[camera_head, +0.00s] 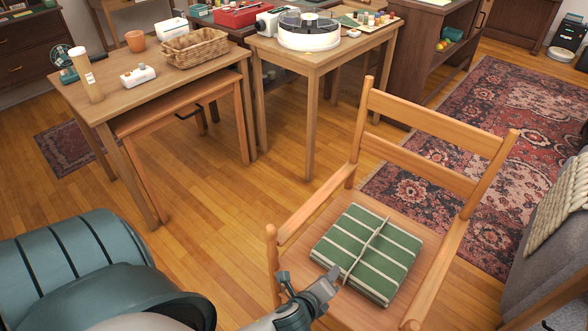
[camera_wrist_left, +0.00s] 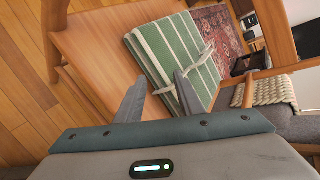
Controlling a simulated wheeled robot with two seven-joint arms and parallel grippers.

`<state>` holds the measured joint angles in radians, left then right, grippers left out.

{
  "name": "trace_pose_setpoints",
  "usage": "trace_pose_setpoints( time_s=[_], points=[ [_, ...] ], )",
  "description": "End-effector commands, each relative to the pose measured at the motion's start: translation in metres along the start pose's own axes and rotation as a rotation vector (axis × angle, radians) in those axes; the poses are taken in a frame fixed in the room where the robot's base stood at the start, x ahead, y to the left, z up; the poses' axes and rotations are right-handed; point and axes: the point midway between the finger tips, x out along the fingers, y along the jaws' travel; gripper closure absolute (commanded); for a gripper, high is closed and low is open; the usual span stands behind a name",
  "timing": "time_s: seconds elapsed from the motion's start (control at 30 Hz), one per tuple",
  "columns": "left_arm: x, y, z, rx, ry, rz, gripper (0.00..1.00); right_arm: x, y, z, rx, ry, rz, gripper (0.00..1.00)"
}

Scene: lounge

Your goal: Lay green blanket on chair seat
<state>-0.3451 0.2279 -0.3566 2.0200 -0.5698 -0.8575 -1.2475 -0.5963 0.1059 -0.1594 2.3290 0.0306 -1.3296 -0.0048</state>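The green blanket (camera_head: 350,243) with pale stripes lies folded in a flat block on the seat (camera_head: 319,210) of the wooden chair. A thin pale strip stands up across its middle. My left gripper (camera_head: 310,282) is at the near left edge of the blanket. In the left wrist view its two fingers (camera_wrist_left: 158,95) are apart with nothing held between them. The blanket (camera_wrist_left: 165,50) lies just beyond the fingertips there. I cannot tell whether a finger touches it. My right gripper is in neither view.
The chair's backrest (camera_head: 430,120) and armrests surround the seat. Wooden tables (camera_head: 110,100) with a wicker basket (camera_head: 195,47) and other items stand at the back. A patterned rug (camera_head: 490,100) and a grey sofa (camera_head: 550,240) are on the right. Bare floor lies left of the chair.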

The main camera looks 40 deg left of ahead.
Motion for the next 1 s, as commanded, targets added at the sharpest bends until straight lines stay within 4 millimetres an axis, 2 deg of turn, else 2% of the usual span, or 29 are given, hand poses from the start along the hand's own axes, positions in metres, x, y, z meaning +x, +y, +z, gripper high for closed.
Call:
trace_pose_setpoints(
  time_s=[0.1, 0.3, 0.5, 0.7, 1.0],
  points=[
    [-0.024, 0.028, -0.007, -0.381, 0.033, 0.126, 0.66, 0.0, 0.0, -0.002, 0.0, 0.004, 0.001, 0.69],
    [-0.07, 0.068, -0.025, -0.994, 0.037, 0.359, 0.66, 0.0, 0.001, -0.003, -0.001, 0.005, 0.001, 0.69],
    [-0.116, 0.091, -0.045, -1.475, -0.014, 0.578, 0.66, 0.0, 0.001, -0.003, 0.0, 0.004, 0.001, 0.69],
    [-0.141, 0.099, -0.056, -1.698, -0.062, 0.695, 0.66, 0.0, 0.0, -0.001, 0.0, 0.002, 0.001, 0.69],
    [-0.144, 0.1, -0.057, -1.728, -0.071, 0.71, 0.66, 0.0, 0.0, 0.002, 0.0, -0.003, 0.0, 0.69]
  ],
)
